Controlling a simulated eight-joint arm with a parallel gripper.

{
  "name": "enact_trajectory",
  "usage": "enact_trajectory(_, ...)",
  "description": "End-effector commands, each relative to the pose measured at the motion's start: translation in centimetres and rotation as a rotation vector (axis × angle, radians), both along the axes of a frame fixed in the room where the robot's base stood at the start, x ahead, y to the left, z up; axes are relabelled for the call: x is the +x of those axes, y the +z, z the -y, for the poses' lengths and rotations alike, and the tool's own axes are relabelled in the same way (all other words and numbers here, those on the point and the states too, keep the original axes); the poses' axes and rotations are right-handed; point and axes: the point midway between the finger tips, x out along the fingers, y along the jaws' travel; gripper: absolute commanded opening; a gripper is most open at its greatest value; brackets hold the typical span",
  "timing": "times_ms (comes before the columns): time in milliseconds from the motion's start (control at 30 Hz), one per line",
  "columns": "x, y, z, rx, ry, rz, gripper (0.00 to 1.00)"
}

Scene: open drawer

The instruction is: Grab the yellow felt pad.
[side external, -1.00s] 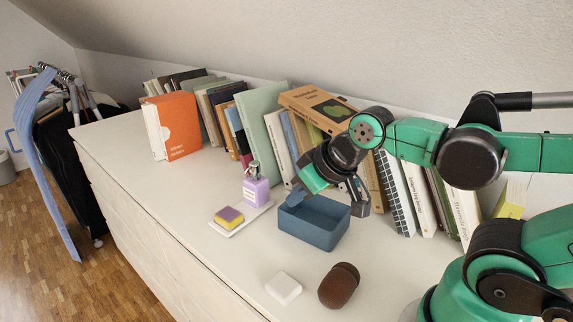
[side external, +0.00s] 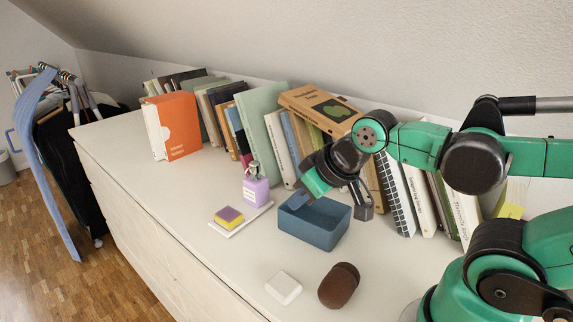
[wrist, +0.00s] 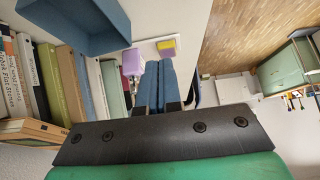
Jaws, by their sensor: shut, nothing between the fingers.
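A small block, yellow with a purple layer (side external: 229,217), lies on a white tray (side external: 262,211) near the dresser's front edge. It is the only pad-like yellow thing on the open top. In the wrist view the yellow pad (wrist: 166,48) shows on the tray beyond my fingertips. My gripper (side external: 296,201) is shut and empty, above the far left part of the blue box, to the right of the pad and apart from it. In the wrist view my gripper's two blue fingers (wrist: 157,64) lie side by side.
An open blue box (side external: 318,235) sits below my gripper. A white block (side external: 283,288) and a brown rounded object (side external: 339,286) lie in front. A row of books (side external: 275,140) lines the back.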

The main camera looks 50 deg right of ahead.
Motion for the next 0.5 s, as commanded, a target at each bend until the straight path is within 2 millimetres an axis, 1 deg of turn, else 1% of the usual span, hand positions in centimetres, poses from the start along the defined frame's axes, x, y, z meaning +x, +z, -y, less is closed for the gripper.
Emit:
enact_trajectory(33, 0.0, 0.0, 0.0, 0.0, 0.0, 0.0, 0.0)
enact_trajectory(67, 0.0, 0.0, 0.0, 0.0, 0.0, 0.0, 0.06)
enact_trajectory(100, 0.0, 0.0, 0.0, 0.0, 0.0, 0.0, 0.17)
enact_trajectory(167, 0.0, 0.0, 0.0, 0.0, 0.0, 0.0, 0.34)
enact_trajectory(200, 0.0, 0.0, 0.0, 0.0, 0.0, 0.0, 0.45)
enact_trajectory(267, 0.0, 0.0, 0.0, 0.0, 0.0, 0.0, 0.63)
enact_trajectory(300, 0.0, 0.0, 0.0, 0.0, 0.0, 0.0, 0.74)
enact_trajectory(400, 0.0, 0.0, 0.0, 0.0, 0.0, 0.0, 1.0)
enact_trajectory(500, 0.0, 0.0, 0.0, 0.0, 0.0, 0.0, 1.0)
